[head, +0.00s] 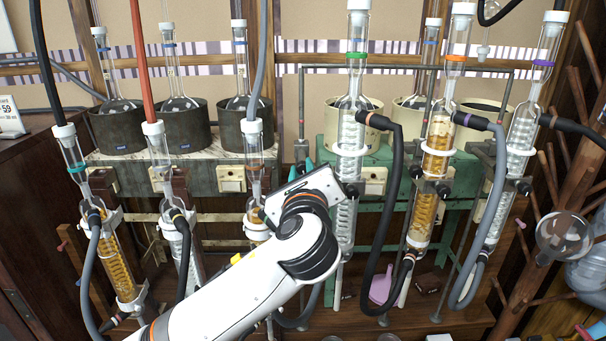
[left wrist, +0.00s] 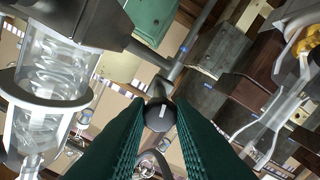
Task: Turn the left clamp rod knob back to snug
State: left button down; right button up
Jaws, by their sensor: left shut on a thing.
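In the left wrist view, a round black knob (left wrist: 160,114) with a white line across its face sits between the tips of my left gripper (left wrist: 160,126). The dark green ribbed fingers are closed on its two sides. The white line is tilted, rising to the right. A grey rod (left wrist: 150,55) runs behind it from the dark clamp block (left wrist: 85,18). In the head view, my left gripper (head: 301,169) reaches in beside the green-banded glass condenser (head: 352,130); its wrist hides the knob. My right gripper is not in view.
The coiled glass condenser (left wrist: 45,85) is close on the left in the left wrist view. In the head view, more condensers with orange (head: 437,150) and purple bands stand to the right. Black and grey hoses hang between them. Dark heating mantles (head: 180,125) line the shelf behind.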

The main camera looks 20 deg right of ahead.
pick_arm(q)
jog(key=n+b, duration=0.1)
jog(key=n, duration=0.4)
jog(key=shift+f+n, duration=0.1)
jog(key=shift+n, duration=1.7)
jog(key=c, duration=1.3)
grip_release()
jog(key=shift+o, duration=0.2)
